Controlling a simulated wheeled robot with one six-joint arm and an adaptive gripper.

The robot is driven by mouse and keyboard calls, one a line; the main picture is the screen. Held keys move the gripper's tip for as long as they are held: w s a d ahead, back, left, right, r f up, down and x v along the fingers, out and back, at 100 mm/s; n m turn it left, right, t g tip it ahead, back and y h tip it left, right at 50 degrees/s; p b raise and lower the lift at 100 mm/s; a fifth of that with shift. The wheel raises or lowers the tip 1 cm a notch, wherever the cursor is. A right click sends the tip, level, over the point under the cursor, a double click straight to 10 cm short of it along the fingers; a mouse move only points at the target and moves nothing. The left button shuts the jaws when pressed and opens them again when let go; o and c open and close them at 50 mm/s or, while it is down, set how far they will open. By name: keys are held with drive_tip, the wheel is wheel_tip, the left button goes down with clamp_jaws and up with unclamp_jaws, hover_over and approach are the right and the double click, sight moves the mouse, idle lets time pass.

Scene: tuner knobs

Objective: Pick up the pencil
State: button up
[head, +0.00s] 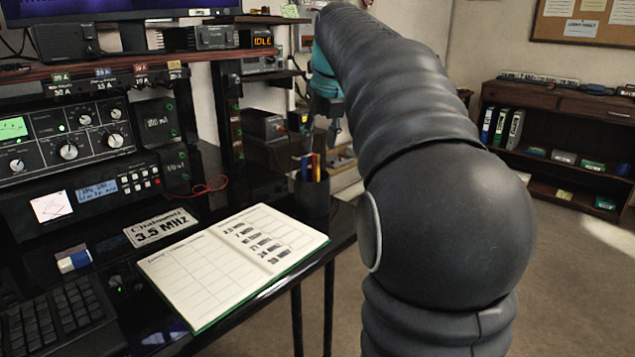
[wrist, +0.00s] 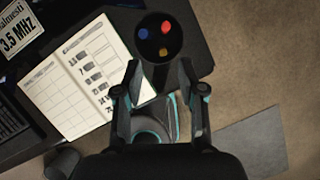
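A dark pencil cup (head: 312,198) stands at the desk's right end and holds upright sticks with blue, yellow and red parts. The yellow one (head: 314,168), perhaps the pencil, is in the middle; I cannot be sure which is the pencil. In the wrist view the cup's round mouth shows from above, with a blue tip (wrist: 143,33), a red tip (wrist: 165,26) and a yellow tip (wrist: 163,53). My gripper (wrist: 160,72) is open and empty, its fingers apart just below the cup in that view.
An open notebook (head: 235,262) lies left of the cup. A keyboard (head: 58,322), a frequency sign (head: 160,228) and radio units (head: 75,145) fill the desk's left and back. Floor is clear to the right.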

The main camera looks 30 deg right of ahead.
sight(319, 163)
drive_tip(key=shift+s+x, duration=0.15)
drive_tip(key=shift+x, duration=1.35)
drive_tip(key=shift+s+x, duration=0.2)
drive_tip(key=shift+x, duration=1.35)
drive_tip(key=shift+d+f, duration=0.1)
drive_tip(key=shift+d, duration=0.1)
clamp_jaws()
